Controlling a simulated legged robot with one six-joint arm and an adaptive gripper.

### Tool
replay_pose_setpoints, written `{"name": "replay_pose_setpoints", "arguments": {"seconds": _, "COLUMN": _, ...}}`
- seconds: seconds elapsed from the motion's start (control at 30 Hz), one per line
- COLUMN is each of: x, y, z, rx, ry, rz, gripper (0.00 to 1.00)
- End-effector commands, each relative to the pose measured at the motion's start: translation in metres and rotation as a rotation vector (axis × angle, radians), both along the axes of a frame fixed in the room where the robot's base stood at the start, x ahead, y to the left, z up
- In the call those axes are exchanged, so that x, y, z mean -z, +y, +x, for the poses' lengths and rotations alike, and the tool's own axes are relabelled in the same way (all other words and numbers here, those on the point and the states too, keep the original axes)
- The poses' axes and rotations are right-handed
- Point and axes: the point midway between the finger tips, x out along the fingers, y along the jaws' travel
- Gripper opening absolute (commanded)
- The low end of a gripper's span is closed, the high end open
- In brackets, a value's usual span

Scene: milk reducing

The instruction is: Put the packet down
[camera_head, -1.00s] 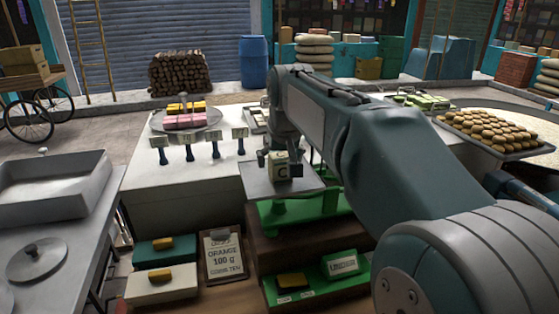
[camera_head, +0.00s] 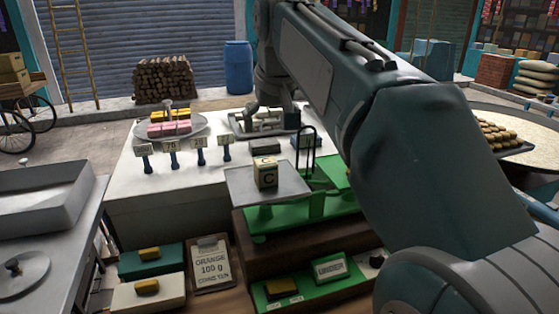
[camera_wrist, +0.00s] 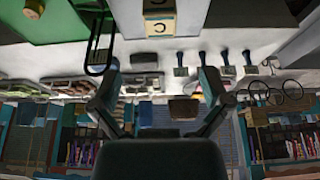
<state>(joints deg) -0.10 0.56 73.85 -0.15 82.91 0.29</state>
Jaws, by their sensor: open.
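The packet, a small cream block marked C (camera_head: 265,172), stands upright on the grey metal pan (camera_head: 288,190) of the green scale (camera_head: 262,222). In the wrist view, which looks upside down, the packet (camera_wrist: 158,24) is at the top edge, beyond my fingers and apart from them. My gripper (camera_head: 268,122) is behind and above the packet in the head view, near a tray on the white counter, partly hard to make out. In the wrist view my gripper (camera_wrist: 160,78) has its fingers spread wide with nothing between them.
A round tray of pink and yellow blocks (camera_head: 170,128) and several blue-handled tags (camera_head: 172,158) stand left of the scale. A black wire loop (camera_head: 306,150) rises behind the pan. The counter's front left (camera_head: 150,190) is clear.

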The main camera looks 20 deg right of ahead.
Motion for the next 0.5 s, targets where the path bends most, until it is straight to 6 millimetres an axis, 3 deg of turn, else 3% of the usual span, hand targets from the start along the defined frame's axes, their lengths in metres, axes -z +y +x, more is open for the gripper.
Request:
{"name": "replay_pose_setpoints", "arguments": {"seconds": 0.27, "x": 0.004, "y": 0.0, "z": -0.009, "rx": 0.0, "ry": -0.003, "rz": 0.0, "gripper": 0.98}}
{"name": "replay_pose_setpoints", "arguments": {"seconds": 0.5, "x": 0.039, "y": 0.0, "z": -0.059, "rx": -0.001, "ry": -0.025, "rz": 0.0, "gripper": 0.98}}
